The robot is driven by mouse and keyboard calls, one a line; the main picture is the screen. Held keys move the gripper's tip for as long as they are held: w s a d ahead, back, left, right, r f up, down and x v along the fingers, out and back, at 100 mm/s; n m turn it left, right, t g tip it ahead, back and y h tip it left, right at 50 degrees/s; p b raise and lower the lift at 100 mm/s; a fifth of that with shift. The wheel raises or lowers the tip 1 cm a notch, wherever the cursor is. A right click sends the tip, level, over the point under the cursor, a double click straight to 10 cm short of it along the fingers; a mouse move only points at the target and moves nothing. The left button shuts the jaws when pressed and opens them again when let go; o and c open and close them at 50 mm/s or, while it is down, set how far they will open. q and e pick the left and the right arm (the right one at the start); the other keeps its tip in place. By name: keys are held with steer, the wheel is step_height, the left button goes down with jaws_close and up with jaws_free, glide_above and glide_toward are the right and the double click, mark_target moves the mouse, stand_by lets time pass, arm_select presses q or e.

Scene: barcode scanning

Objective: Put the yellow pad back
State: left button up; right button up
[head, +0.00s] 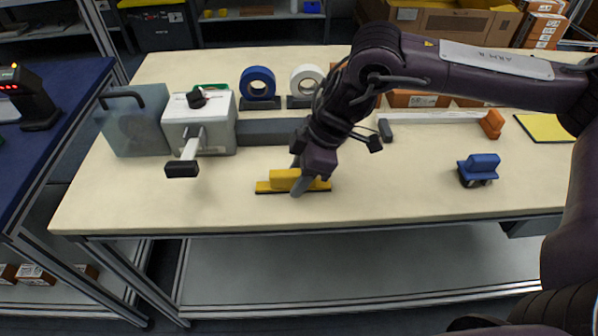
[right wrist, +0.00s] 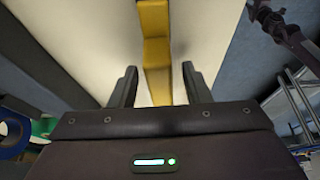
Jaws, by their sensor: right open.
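A long yellow block with a raised middle and a dark underside, which I take as the yellow pad (head: 283,178), lies on the table near its front edge. My right gripper (head: 298,184) reaches down over it, fingers at the pad. In the right wrist view the open fingers (right wrist: 159,84) stand either side of the yellow strip (right wrist: 156,52), with a gap on both sides; contact is not visible. A flat yellow sheet with a dark border (head: 546,127) lies at the table's right. My left gripper is outside the head view; a dark part at the wrist view's upper right may be it.
A white machine (head: 205,135) with a lever stands left of the pad. Blue tape (head: 257,82) and white tape (head: 307,79) stand behind. A blue block (head: 481,168) sits to the right. The table front between pad and blue block is clear.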

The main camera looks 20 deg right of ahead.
steer(key=shift+r, duration=0.1)
steer(key=v, duration=1.2)
